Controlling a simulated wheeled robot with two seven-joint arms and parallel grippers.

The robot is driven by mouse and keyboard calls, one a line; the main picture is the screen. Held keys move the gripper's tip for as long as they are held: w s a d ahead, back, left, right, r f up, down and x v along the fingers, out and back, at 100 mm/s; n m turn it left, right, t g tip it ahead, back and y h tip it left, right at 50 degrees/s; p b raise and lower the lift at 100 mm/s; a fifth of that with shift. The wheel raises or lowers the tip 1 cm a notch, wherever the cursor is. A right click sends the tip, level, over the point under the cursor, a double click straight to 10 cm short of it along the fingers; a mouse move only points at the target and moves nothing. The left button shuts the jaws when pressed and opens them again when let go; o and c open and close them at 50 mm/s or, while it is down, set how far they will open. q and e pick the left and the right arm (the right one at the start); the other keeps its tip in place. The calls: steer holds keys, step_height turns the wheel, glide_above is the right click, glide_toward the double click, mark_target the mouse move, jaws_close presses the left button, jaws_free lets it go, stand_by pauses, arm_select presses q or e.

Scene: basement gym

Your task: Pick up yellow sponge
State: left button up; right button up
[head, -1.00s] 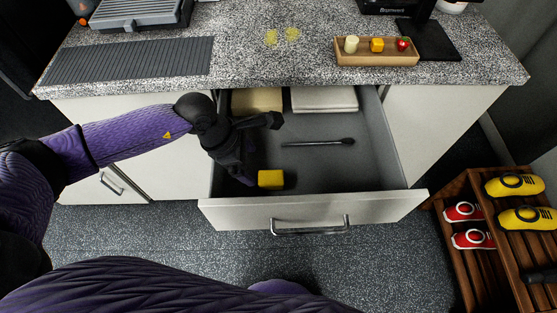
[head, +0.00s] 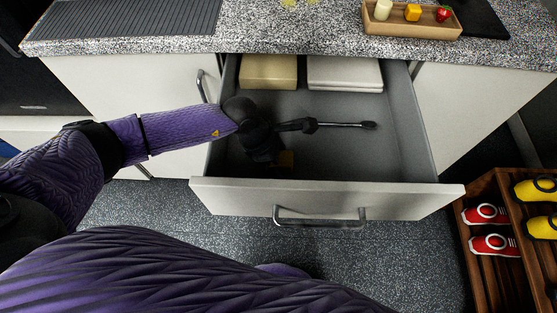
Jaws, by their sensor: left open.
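The open drawer (head: 400,150) under the counter holds the yellow sponge (head: 287,159), near the drawer's front wall. Only a small, shaded part of the sponge shows; my left gripper covers the rest. My left gripper (head: 290,143) is inside the drawer, over and beside the sponge, with its black fingers spread apart. One finger points right, and the other points down toward the sponge. I cannot tell whether a finger touches it. My right gripper is not in view.
A dark stick-like tool (head: 350,125) lies just right of my gripper. A tan box (head: 268,72) and a pale stack (head: 345,73) lie at the drawer's back. A wooden tray (head: 415,28) stands on the counter. A shoe rack (head: 490,270) stands at right.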

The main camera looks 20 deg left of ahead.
arm_select(q)
steer(key=c, duration=1.3)
